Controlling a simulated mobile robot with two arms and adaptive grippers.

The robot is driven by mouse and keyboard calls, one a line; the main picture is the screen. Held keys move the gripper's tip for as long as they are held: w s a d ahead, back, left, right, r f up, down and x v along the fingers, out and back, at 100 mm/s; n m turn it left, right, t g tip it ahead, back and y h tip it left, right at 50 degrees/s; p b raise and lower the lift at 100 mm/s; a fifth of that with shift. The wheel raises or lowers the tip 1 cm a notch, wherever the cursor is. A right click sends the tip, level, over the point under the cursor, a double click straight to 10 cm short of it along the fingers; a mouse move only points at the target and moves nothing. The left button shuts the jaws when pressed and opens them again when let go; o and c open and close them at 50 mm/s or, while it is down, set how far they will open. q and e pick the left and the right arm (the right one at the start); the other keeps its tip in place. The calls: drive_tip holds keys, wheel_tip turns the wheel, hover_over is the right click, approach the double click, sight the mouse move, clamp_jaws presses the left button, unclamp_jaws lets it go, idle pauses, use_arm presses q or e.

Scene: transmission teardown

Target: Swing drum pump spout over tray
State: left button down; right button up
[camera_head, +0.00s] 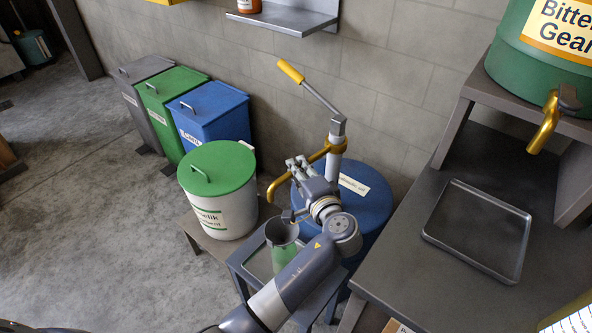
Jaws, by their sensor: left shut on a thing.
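The drum pump stands on a blue drum (363,207) against the wall, with a grey post and a crank lever ending in a yellow handle (291,72). Its brass spout (276,187) reaches left from the post and bends down at its end. My left gripper (300,168) is at the spout's middle, shut on it, and partly hides it. Below the spout end, a tray (259,266) lies on a low stand, with a grey and green jug (283,246) on it. My forearm hides part of the tray and stand. My right gripper is not in view.
A white bucket with a green lid (217,167) stands close left of the spout. Grey, green and blue bins (211,112) line the wall. At right, a bench carries an empty dark tray (478,231) and a green drum with a brass tap (545,124).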

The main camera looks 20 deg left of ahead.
use_arm(q)
drive_tip(key=shift+d+f, duration=0.1)
drive_tip(key=c, duration=1.6)
unclamp_jaws()
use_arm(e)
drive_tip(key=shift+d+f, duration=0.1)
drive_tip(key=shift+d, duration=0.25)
use_arm(q)
drive_tip(key=shift+o, duration=0.2)
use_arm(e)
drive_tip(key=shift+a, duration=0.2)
